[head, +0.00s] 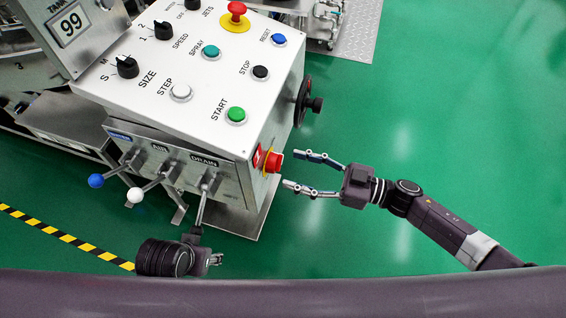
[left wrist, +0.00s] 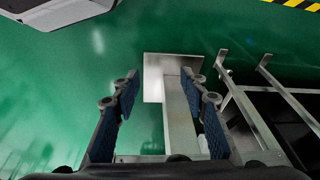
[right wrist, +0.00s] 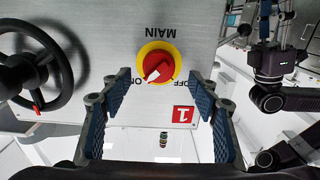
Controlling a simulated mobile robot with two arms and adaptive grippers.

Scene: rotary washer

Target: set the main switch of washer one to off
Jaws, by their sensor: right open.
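Washer one's main switch (right wrist: 158,62) is a red knob on a yellow ring, seen upside down in the right wrist view under the word MAIN. Its white mark points toward the ON label, away from OFF. In the head view the switch (head: 273,161) is on the console's right side face. A red number 1 plate (right wrist: 183,114) is beside it. My right gripper (head: 295,170) is open and empty, its fingertips facing the switch and apart from it. My left gripper (left wrist: 163,84) is open and empty; in the head view it is low at the console's front, partly hidden.
The console top (head: 205,120) carries several buttons and knobs. A black handwheel (head: 303,101) sticks out beyond the switch on the same face. Levers with blue (head: 96,181) and white (head: 134,195) balls project at the front. Green floor at right is clear.

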